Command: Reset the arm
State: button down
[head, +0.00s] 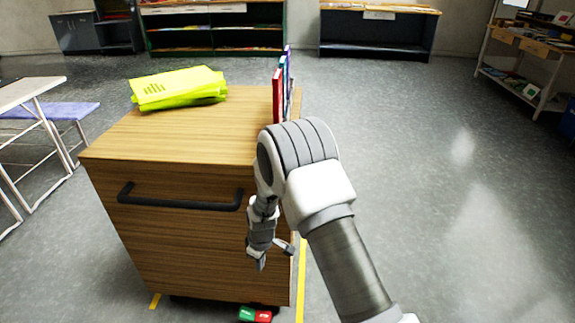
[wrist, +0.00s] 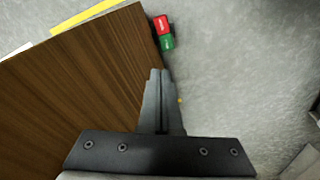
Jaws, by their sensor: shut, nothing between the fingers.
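My arm reaches in from the lower right of the head view, bends at the elbow, and hangs down in front of the wooden cabinet's right side. My gripper (head: 258,262) points down in front of the cabinet's front face, near its right edge. In the wrist view my gripper (wrist: 160,72) shows its two fingers together, with nothing between them. The wooden cabinet (head: 200,255) has a black handle (head: 180,206) on its front. The cabinet also fills the left of the wrist view (wrist: 80,85).
Yellow-green folders (head: 178,88) and upright books (head: 282,85) rest on the cabinet top. A red and green item (head: 255,314) lies on the floor at the cabinet's foot. A table and bench (head: 65,110) stand at left. Open floor (head: 430,200) lies to the right.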

jog(key=s+d+r+m+t, duration=0.15)
jog(key=d+r, duration=0.25)
jog(key=r, duration=0.5)
jog(key=s+d+r+m, duration=0.1)
jog(key=d+r+m, duration=0.15)
jog(key=r, duration=0.65)
jog(key=s+d+r+m+t, duration=0.15)
jog(key=d+r, duration=0.25)
jog(key=r, duration=0.5)
jog(key=s+d+r+m+t+h, duration=0.1)
jog(key=s+d+r+m, duration=0.2)
jog(key=s+d+r, duration=0.55)
jog(key=s+d+r+m, duration=0.3)
jog(key=s+r+m, duration=0.1)
jog(key=s, duration=0.9)
notch_tip(320, 180, up, 23)
jog(key=p, duration=2.4)
jog(key=shift+s+r, duration=0.15)
jog(key=shift+s, duration=0.05)
